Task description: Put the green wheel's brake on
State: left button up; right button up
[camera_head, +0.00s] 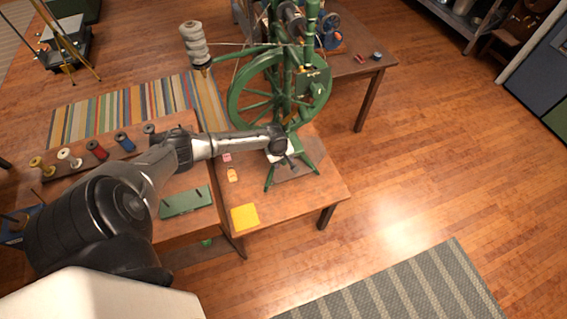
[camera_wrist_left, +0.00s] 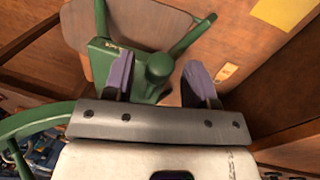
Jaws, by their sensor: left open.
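The green spinning wheel (camera_head: 243,92) stands on a low wooden table, with its large spoked wheel upright and its green legs splayed. My left gripper (camera_head: 289,160) is at the lower part of its frame, in front of the posts. In the left wrist view the gripper (camera_wrist_left: 159,62) is open, with a purple-padded finger on each side of a rounded green knob (camera_wrist_left: 159,66). I cannot tell whether either finger touches the knob. A green block (camera_wrist_left: 104,62) lies beside the left finger. I cannot tell which part is the brake. My right gripper is not in view.
The low table (camera_head: 315,188) holds a yellow cloth (camera_head: 245,217) and small pink and orange items. A rack of thread spools (camera_head: 97,150) and a green board with pegs (camera_head: 186,202) are to the left. A table behind is close to the wheel.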

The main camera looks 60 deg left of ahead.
pick_arm(q)
jog(key=shift+w+f, duration=0.15)
jog(key=shift+f, duration=0.65)
jog(key=shift+c, duration=0.2)
grip_shut()
